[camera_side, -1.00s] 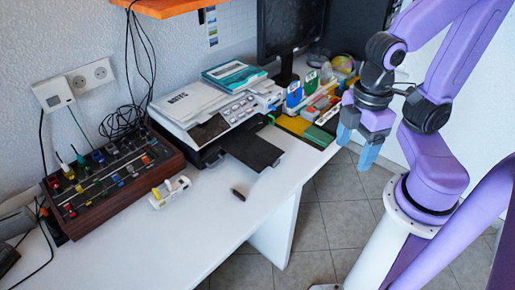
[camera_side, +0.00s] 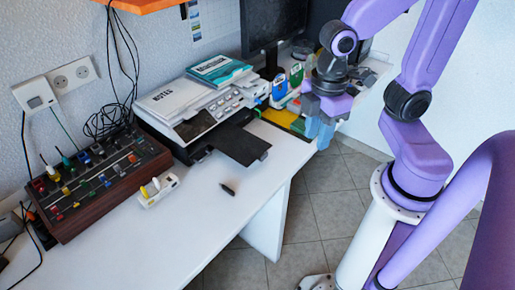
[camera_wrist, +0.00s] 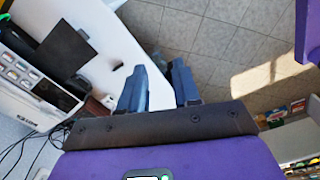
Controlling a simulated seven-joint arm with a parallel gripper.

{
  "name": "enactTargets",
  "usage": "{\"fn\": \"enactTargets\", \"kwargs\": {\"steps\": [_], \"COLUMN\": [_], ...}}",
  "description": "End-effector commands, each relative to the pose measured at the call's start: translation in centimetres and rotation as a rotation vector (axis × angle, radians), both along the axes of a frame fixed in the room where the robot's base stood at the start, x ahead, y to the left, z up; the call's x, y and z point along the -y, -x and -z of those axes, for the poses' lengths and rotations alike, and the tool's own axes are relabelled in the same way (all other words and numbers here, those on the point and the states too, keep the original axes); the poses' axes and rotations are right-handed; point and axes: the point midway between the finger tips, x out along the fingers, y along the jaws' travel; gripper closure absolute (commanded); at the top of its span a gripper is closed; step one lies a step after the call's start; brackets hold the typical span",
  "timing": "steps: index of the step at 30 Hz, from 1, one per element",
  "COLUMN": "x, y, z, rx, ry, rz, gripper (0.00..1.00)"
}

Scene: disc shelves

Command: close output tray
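The black output tray (camera_side: 240,144) sticks out from the front of the white and black printer (camera_side: 186,127), over the white desk. The tray (camera_wrist: 64,52) also shows in the wrist view at the upper left, beside the printer's buttons. My gripper (camera_side: 321,132) hangs fingers-down to the right of the tray, beyond the desk's front edge, and is apart from it. In the wrist view my gripper (camera_wrist: 160,86) has its two blue-grey fingers apart, with nothing between them.
A small dark object (camera_side: 227,188) lies on the desk near the tray. A toy car (camera_side: 158,190) and a control box (camera_side: 100,183) stand to the left. Notebooks (camera_side: 218,70) lie on the printer. Colourful items (camera_side: 285,88) stand behind. The desk's front right is mostly clear.

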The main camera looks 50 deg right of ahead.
Motion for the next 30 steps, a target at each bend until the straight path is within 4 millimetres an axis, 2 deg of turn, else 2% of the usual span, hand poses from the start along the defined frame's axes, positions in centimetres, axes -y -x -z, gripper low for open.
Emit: {"fn": "enactTargets", "kwargs": {"steps": [1,9,14,18,24,30], "x": [-0.1,0.9,2.8,5.1,8.0,9.1], "y": [-1.5,-9.3,-13.7,-17.1,-20.0,-20.9], "z": [0.4,2.4,4.0,5.6,7.3,8.1], "rx": [-0.003,-0.004,-0.007,-0.010,-0.011,-0.011], "ry": [0.006,0.016,0.020,0.022,0.024,0.024], "rz": [-0.014,-0.145,-0.224,-0.290,-0.363,-0.393], "gripper": [0.68,0.68,0.68,0.68,0.68,0.68]}}
